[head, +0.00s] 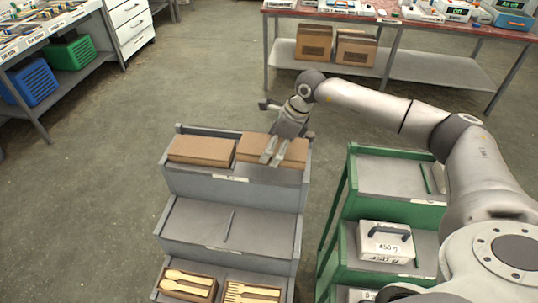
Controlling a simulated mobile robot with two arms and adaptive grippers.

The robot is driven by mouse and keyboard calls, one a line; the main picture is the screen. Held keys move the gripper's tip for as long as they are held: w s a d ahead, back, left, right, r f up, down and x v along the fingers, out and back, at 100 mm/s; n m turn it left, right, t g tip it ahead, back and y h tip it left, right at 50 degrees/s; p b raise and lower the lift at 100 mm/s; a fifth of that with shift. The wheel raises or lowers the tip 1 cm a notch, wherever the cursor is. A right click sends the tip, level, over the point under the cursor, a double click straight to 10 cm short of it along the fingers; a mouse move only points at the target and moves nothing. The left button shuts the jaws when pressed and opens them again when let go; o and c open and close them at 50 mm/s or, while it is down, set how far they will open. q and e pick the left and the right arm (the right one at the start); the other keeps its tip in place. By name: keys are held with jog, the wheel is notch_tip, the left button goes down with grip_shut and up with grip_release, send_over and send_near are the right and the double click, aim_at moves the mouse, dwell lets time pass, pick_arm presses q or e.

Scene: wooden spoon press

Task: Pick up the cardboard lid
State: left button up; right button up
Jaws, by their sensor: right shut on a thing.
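Two flat brown cardboard pieces lie side by side in the top tier of the grey stepped rack (205,220). The left cardboard lid (200,151) lies free in its bay. My right gripper (270,159) points down over the right cardboard lid (252,146) and is shut on it near its middle. The fingers cover part of this lid, and I cannot tell whether it is raised from the bay. My left gripper is out of view.
The rack's middle tier is empty, and its bottom tier holds boxes of wooden forks (250,293) and spoons (187,284). Tables stand behind.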

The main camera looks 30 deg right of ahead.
jog(key=s+r, duration=0.1)
jog(key=s+d+r+b, duration=0.1)
jog(key=r, duration=0.1)
jog(key=shift+s+d+r, duration=0.1)
jog(key=shift+s+r, duration=0.1)
jog(key=shift+s, duration=0.2)
jog(key=s+d+r+b, duration=0.2)
jog(key=s+r+b, duration=0.1)
jog(key=s, duration=0.6)
jog(key=shift+d+r, duration=0.4)
jog(key=shift+r, duration=0.45)
